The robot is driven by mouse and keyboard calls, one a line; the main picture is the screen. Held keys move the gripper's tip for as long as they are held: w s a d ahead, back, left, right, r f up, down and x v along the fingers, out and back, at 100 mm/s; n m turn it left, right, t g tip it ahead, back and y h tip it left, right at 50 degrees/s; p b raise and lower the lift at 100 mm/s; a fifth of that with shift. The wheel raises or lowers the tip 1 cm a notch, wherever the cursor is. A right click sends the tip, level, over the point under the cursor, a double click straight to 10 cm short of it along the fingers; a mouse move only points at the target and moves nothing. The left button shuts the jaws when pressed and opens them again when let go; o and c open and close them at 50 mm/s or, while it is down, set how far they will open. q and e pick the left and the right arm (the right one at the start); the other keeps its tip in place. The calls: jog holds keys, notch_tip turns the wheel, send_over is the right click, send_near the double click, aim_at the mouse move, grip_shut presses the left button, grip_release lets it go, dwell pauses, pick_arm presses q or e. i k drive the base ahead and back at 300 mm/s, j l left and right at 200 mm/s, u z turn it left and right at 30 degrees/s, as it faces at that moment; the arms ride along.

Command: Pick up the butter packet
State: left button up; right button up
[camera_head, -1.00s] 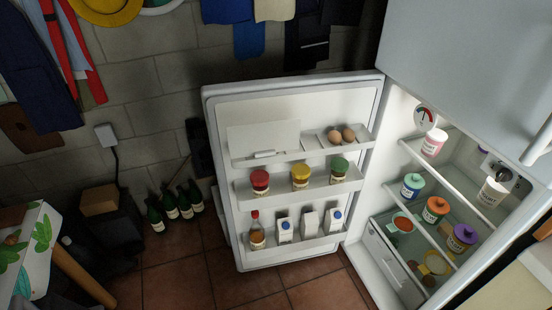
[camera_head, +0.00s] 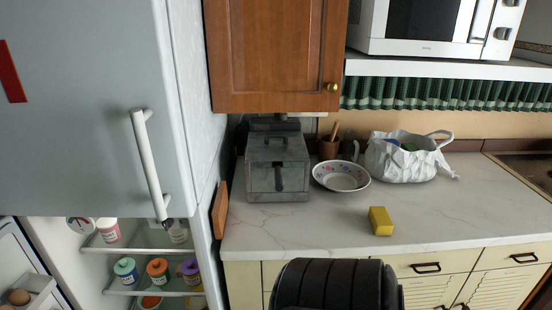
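A small yellow block (camera_head: 380,221), which looks like the butter packet, lies on the pale marble countertop (camera_head: 290,228) near its front edge. It stands clear of the things around it. Neither of my grippers shows in the head view. A dark ribbed rounded shape at the bottom middle hides part of the cabinet front; I cannot tell what it is.
A grey metal box (camera_head: 278,168), a patterned bowl (camera_head: 341,177) and a white bag (camera_head: 404,160) stand behind the block. The open fridge (camera_head: 88,120) is at the left. A microwave (camera_head: 425,28) sits on a shelf above. The counter right of the block is clear.

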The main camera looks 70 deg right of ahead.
aim_at(381, 222)
jog(key=z, duration=3.05)
jog(key=l+u, duration=0.15)
jog(key=l, duration=0.2)
